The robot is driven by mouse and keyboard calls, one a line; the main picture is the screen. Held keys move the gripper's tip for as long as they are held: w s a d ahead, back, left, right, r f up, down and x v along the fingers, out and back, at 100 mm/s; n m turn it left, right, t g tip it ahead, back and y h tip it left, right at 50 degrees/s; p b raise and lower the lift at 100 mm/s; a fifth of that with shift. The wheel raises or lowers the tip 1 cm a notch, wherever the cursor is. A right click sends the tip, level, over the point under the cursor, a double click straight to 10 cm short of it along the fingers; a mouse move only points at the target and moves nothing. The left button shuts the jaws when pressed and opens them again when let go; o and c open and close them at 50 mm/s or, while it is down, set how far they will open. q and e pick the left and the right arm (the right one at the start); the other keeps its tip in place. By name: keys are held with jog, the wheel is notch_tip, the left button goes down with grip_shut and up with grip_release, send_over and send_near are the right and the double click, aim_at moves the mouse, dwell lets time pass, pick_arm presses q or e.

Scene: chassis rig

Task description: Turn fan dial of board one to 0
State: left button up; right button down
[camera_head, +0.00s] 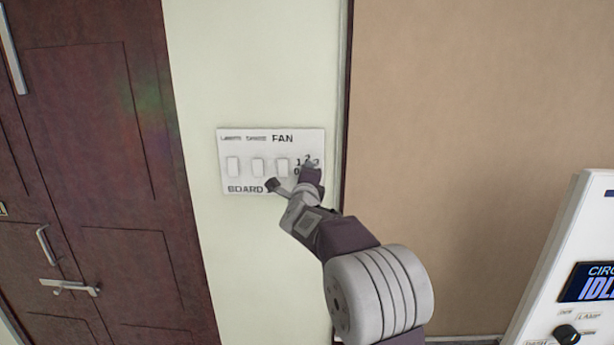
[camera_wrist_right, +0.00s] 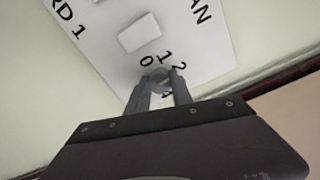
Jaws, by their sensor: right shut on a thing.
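The switch board (camera_head: 223,160) is a white wall plate lettered "BOARD" and "FAN". In the right wrist view the plate (camera_wrist_right: 105,50) reads "RD 1". The fan dial (camera_wrist_right: 157,74) is a small grey knob with the numbers 0, 1 and 2 around it; another mark is partly hidden by a finger. My right gripper (camera_head: 309,170) reaches the plate's lower right corner and hides the dial in the head view. In the right wrist view its two fingers (camera_wrist_right: 160,84) are shut on the dial. The dial's pointer cannot be made out. My left gripper is not in view.
Several white rocker switches (camera_head: 258,168) sit left of the dial on the plate. A dark wooden door (camera_head: 90,130) with handles is at the left. A brown panel (camera_head: 470,120) is right of the plate. A white device (camera_head: 590,220) with a display stands at the right edge.

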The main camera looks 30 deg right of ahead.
jog(key=n+p, duration=0.4)
jog(key=n, duration=1.4)
jog(key=shift+f+p, duration=0.15)
jog(key=shift+p, duration=0.2)
jog(key=shift+n, duration=0.4)
jog(key=c, duration=1.1)
grip_release()
jog(key=shift+s, duration=0.1)
jog(key=b+v, duration=0.4)
jog(key=v, duration=0.5)
